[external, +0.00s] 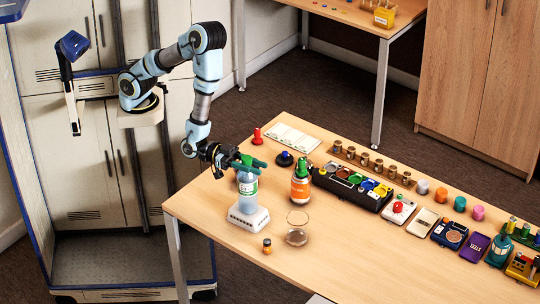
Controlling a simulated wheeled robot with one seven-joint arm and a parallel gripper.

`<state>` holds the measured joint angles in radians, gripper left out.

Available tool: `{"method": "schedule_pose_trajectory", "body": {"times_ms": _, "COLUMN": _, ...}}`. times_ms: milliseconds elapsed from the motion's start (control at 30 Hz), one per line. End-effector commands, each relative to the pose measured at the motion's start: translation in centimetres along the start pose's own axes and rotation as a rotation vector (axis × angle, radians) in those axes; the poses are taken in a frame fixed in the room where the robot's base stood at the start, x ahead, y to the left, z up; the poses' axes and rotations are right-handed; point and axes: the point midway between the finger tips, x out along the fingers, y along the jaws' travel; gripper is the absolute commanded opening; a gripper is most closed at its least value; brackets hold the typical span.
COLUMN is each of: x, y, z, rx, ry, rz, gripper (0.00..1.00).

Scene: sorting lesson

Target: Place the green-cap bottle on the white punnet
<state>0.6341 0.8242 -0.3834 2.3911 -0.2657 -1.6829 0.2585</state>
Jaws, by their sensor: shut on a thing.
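My gripper (250,163) is shut at the top of a pale, see-through bottle (247,187) with a green and white label. Green shows at the bottle's top among the fingers, but I cannot tell cap from finger there. The bottle is upright, with its base at the white punnet (247,219), a low white box with slots in its side near the table's left end. I cannot tell whether the base rests on it or hangs just above. An orange bottle (300,188) with a white label and a green top stands apart to the right.
A clear glass beaker (297,235) and a small brown jar (267,246) stand right of the punnet. A red-topped piece (257,137) and a dark blue one (285,159) stand behind.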

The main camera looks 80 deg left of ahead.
Motion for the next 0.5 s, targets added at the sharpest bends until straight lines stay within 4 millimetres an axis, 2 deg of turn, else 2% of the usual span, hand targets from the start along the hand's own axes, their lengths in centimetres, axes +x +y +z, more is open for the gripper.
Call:
{"method": "schedule_pose_trajectory", "body": {"times_ms": 433, "x": -0.1, "y": -0.1, "z": 1.5, "rx": 0.002, "ry": -0.017, "rz": -0.001, "gripper": 0.00}}
{"method": "schedule_pose_trajectory", "body": {"times_ms": 467, "x": -0.2, "y": -0.1, "z": 1.5, "rx": 0.002, "ry": -0.017, "rz": -0.001, "gripper": 0.36}}
{"method": "schedule_pose_trajectory", "body": {"times_ms": 500, "x": -0.2, "y": -0.1, "z": 1.6, "rx": 0.002, "ry": -0.018, "rz": -0.001, "gripper": 0.41}}
